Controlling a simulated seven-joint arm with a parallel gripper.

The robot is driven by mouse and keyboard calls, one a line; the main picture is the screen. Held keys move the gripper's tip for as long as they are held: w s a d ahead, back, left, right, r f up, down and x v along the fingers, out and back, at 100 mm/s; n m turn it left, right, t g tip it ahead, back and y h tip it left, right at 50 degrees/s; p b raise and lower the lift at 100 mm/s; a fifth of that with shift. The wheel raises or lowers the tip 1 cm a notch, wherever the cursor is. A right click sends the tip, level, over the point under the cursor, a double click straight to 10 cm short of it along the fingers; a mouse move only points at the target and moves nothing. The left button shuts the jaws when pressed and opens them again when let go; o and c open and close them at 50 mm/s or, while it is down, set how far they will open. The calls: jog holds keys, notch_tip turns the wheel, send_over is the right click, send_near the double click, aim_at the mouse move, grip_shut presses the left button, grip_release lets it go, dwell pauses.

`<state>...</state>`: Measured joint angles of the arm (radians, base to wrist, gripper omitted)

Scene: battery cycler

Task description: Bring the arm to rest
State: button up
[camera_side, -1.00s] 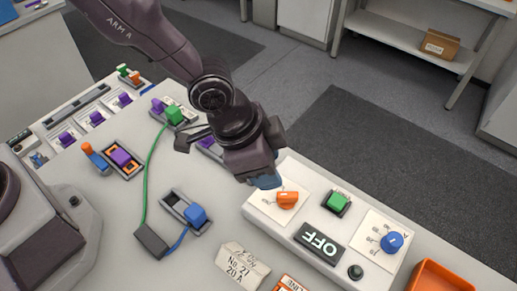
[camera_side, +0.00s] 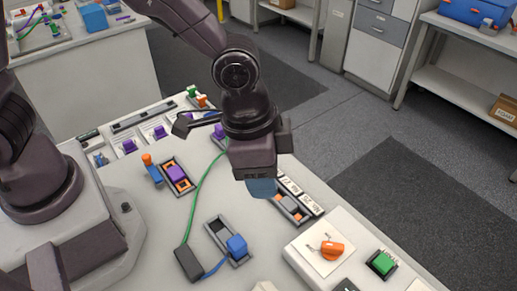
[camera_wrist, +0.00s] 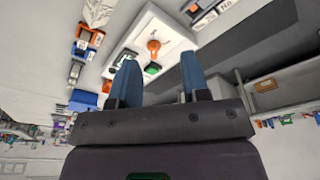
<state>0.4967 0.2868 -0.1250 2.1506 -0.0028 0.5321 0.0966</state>
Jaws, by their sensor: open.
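My gripper (camera_side: 262,187) hangs fingers-down above the bench, behind and to the left of the white control panel (camera_side: 300,262) in the side view. Its blue fingertips show just below the dark gripper body. In the wrist view, the two blue fingers of my gripper (camera_wrist: 158,66) stand well apart with nothing held between them. The orange knob (camera_side: 332,250) on the panel is clear of the fingers, and it also shows in the wrist view (camera_wrist: 153,45). My arm hides the far end of the green cable (camera_side: 204,182).
A grey slot unit (camera_side: 290,205) with white labels lies close to the gripper. The panel bears a green button (camera_side: 382,262). Open floor lies beyond the bench.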

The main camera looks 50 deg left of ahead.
jog(key=s+a+r+n+t, duration=0.2)
jog(key=s+a+r+n, duration=0.2)
jog(key=a+r, duration=0.4)
jog(key=s+a+r+n+t+y, duration=0.1)
jog(key=s+a+r+n, duration=0.3)
jog(key=a+r, duration=0.4)
jog(key=s+a+t, duration=0.1)
jog(key=a, duration=0.4)
